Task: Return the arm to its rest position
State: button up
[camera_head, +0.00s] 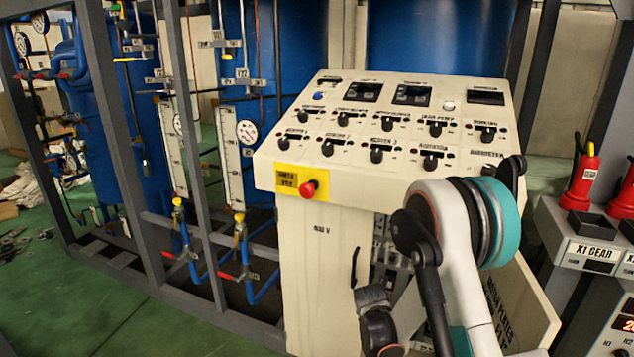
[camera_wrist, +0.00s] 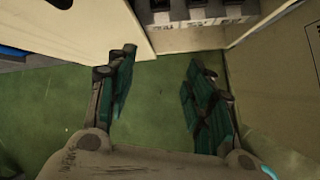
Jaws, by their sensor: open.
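My gripper (camera_wrist: 160,88) is open and empty in the wrist view, its two teal-padded fingers spread apart above the green floor (camera_wrist: 165,120). In the head view my white and teal arm is folded in front of the right side of the cream control console (camera_head: 325,250). The gripper's fingertips cannot be made out there. The arm hides part of the console's lower right side.
A grey steel frame (camera_head: 185,150) with blue tanks, gauges and pipes stands to the left and behind. At the right is a bench (camera_head: 560,240) with red extinguisher-like bottles (camera_head: 586,178). In the wrist view, cream panels flank the fingers. The green floor (camera_head: 120,310) at front left is clear.

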jog(key=s+d+r+m+y, duration=0.1)
jog(key=s+r+m, duration=0.55)
jog(key=r, duration=0.65)
jog(key=s+d+r+m, duration=0.1)
jog(key=s+r+m, duration=0.55)
jog(key=r, duration=0.65)
jog(key=s+r+m, duration=0.3)
jog(key=s+m, duration=0.4)
jog(key=s, duration=0.4)
jog(key=s+r+m+t+y, duration=0.1)
jog(key=s+r+m, duration=0.2)
jog(key=s+m, duration=0.4)
jog(key=shift+s+d+m, duration=0.3)
jog(key=shift+s+d, duration=0.1)
jog(key=shift+s, duration=1.6)
